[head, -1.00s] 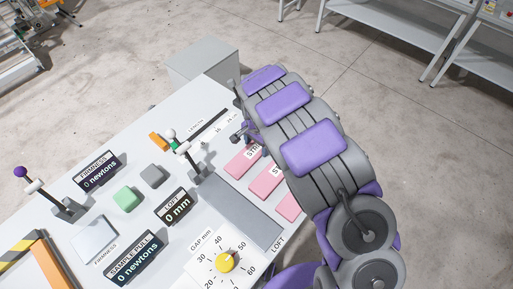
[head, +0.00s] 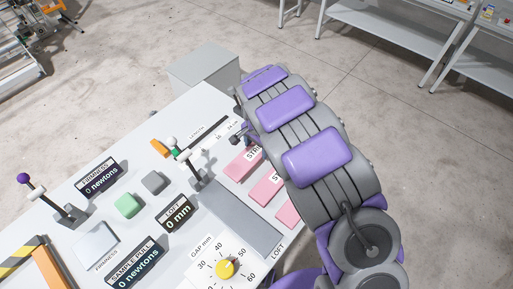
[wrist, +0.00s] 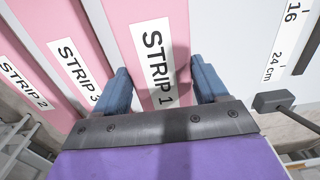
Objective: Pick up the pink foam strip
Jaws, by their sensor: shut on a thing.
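Three pink foam strips lie side by side on the pale panel, labelled STRIP 1 (wrist: 145,12), STRIP 3 (wrist: 58,20) and STRIP 2 (wrist: 12,52) in the wrist view. In the head view STRIP 1 (head: 238,165) is the one nearest the ruler, with its far end hidden by my arm. My gripper (wrist: 162,76) has its two blue fingers on either side of STRIP 1 and is shut on it. The strip appears to lie at panel level, beside STRIP 3. The fingertips are mostly hidden behind my arm in the head view.
A gap dial (head: 225,268), displays and a green block (head: 127,205) fill the rest of the panel. A grey box (head: 203,70) stands behind it.

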